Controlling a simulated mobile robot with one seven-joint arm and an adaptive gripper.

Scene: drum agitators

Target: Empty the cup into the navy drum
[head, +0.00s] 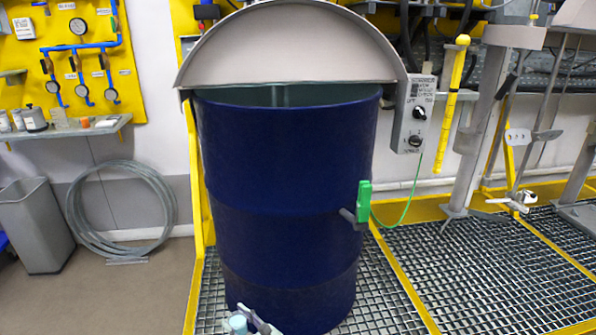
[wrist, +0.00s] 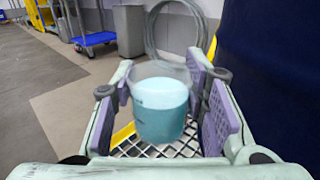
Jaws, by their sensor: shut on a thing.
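The navy drum (head: 285,180) stands upright on the grating, its open top facing up and its teal-grey inside partly visible. A grey half-round cover (head: 285,45) rises behind its rim. My gripper (head: 255,325) is low at the drum's front, at the bottom edge of the head view. The cup (head: 238,322) appears roughly upright, well below the drum's rim.
A green clamp (head: 364,201) with a green cable sits on the drum's right side. A grey control box (head: 413,113) hangs right of the cover. A yellow post (head: 195,180) stands left of the drum. A bin (head: 36,225) and wire coil (head: 120,212) stand farther left.

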